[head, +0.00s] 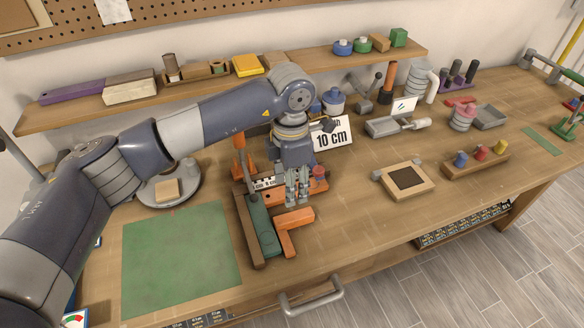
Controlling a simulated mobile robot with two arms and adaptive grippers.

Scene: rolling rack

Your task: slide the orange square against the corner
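The orange square (294,219) is an L-shaped piece lying on the bench, with one arm towards the back right and one towards the front. A green block (262,226) lies just left of it, beside a brown wooden strip (247,232). This strip and a red-orange bar behind it, partly hidden by my gripper, seem to form a corner. My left gripper (297,198) points down just behind the square's upper arm. Its fingers look close together; I cannot tell the gap, or whether they touch the square. My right gripper is out of view.
A green mat (180,258) lies to the left and a round scale (168,190) behind it. A framed wooden plate (406,181) lies to the right. The bench right of the square is clear up to this plate.

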